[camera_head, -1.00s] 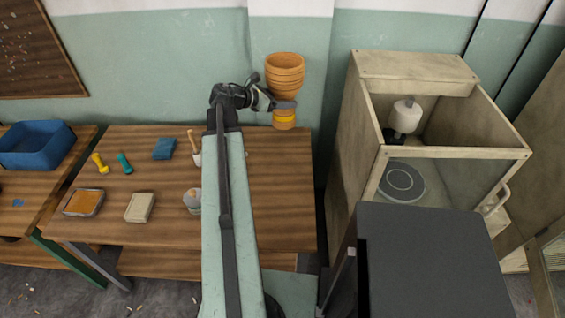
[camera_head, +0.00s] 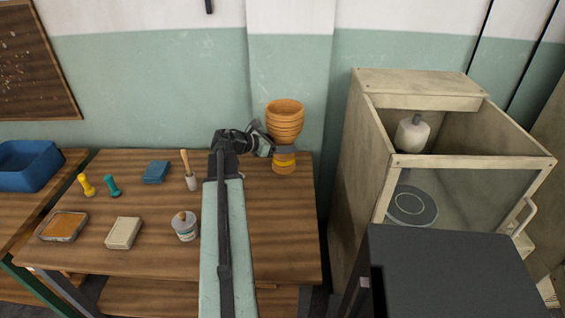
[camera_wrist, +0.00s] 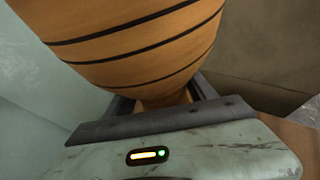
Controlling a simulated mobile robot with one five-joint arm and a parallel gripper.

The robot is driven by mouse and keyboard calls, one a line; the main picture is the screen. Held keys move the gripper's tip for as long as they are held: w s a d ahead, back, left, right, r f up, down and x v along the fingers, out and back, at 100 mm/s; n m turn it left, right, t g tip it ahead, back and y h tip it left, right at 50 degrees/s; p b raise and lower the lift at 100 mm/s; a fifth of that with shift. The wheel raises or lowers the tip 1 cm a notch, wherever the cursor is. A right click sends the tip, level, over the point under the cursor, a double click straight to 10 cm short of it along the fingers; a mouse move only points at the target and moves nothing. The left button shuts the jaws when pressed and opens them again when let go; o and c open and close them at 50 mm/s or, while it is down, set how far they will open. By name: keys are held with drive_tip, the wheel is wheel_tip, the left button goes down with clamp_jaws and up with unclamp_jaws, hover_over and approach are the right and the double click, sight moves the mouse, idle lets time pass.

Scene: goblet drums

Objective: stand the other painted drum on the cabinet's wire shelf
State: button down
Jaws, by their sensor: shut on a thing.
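My gripper (camera_head: 284,150) is shut on an orange goblet drum (camera_head: 285,118) with dark rings and a yellow band on its narrow lower part. The drum is upright, wide bowl on top, over the back right of the wooden bench. I cannot tell whether its foot touches the bench. In the wrist view, the drum's ringed bowl (camera_wrist: 140,45) fills the upper middle, its narrow part between the fingers. The pale wooden cabinet (camera_head: 362,160) stands to the right. I cannot make out its wire shelf or another painted drum.
A white rounded thing with a grey neck (camera_head: 411,134) and a round grey disc (camera_head: 412,206) are inside the cabinet. A dark grey box-like surface (camera_head: 445,270) blocks its lower front.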

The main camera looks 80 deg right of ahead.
drive_tip(key=shift+f+b, duration=2.6)
drive_tip(key=shift+b, duration=0.1)
drive_tip(key=shift+c, duration=1.4)
unclamp_jaws()
drive_tip(key=shift+w+a+r+p, duration=0.2)
drive_tip(key=shift+w+r+p, duration=0.05)
drive_tip(key=shift+r+p, duration=0.3)
drive_tip(key=p+v, duration=0.2)
drive_tip(key=v, duration=0.4)
drive_tip(key=shift+w, duration=0.3)
drive_tip(key=shift+w+a+r+p, duration=0.1)
drive_tip(key=shift+w+a+p, duration=0.05)
drive_tip(key=shift+w+p, duration=0.2)
